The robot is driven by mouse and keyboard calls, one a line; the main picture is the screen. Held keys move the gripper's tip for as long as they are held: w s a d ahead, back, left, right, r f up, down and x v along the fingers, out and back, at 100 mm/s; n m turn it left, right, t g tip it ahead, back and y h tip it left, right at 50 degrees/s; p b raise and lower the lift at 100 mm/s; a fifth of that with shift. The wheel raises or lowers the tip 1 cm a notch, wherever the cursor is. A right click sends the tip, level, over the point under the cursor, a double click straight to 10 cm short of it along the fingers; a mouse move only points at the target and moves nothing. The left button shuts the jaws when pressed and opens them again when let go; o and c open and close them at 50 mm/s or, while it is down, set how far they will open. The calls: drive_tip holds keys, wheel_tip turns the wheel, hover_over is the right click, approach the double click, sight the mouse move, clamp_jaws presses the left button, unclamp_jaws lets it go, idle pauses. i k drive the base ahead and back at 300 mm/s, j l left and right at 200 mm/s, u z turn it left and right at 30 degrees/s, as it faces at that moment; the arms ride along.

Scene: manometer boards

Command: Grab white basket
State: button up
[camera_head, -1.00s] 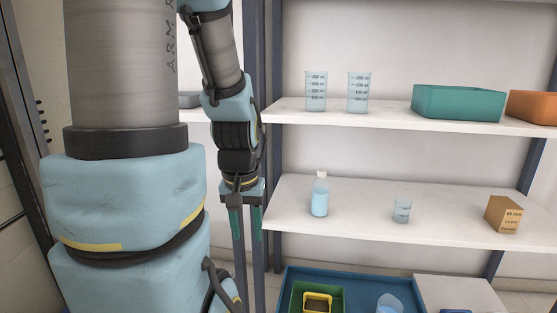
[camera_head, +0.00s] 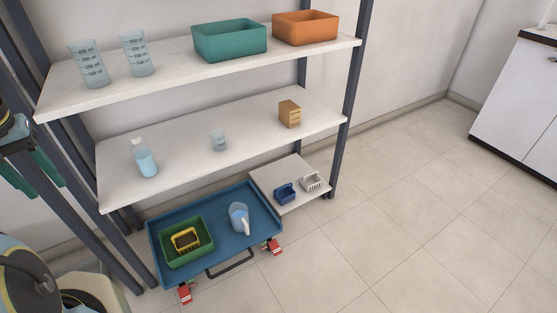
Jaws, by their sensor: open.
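The white basket (camera_head: 312,182) is small and slotted. It sits on the right part of the low white bottom shelf (camera_head: 262,178), just right of a small blue basket (camera_head: 285,194). My gripper (camera_head: 22,182) is at the far left edge, partly cut off, with green-lined fingers pointing down. It is open and empty, far from the white basket, with the shelf unit between them.
A blue cart (camera_head: 203,270) with red-fitted wheels stands left of the bottom shelf. It carries a green bin (camera_head: 176,254) holding a yellow basket (camera_head: 184,240), and a jug (camera_head: 239,217). Dark uprights (camera_head: 352,95) frame the shelves. The tiled floor at right is clear.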

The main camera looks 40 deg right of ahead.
sight(310, 182)
drive_tip(key=l+u, duration=0.15)
drive_tip(key=u, duration=0.35)
drive_tip(key=l+u, duration=0.1)
drive_tip(key=u, duration=0.35)
drive_tip(key=k+l+u, duration=0.9)
drive_tip(key=k+l, duration=0.3)
drive_tip(key=k, duration=0.25)
drive_tip(key=k+l+u, duration=0.1)
drive_tip(key=k+l, duration=0.2)
drive_tip(key=k, duration=0.25)
drive_tip(key=k+l+u, duration=0.1)
drive_tip(key=k+l, duration=0.15)
drive_tip(key=k, duration=0.25)
drive_tip(key=k+l, duration=0.2)
drive_tip(key=k, duration=0.4)
drive_tip(key=k+l+u, duration=0.1)
drive_tip(key=k, duration=0.45)
drive_tip(key=l, duration=0.1)
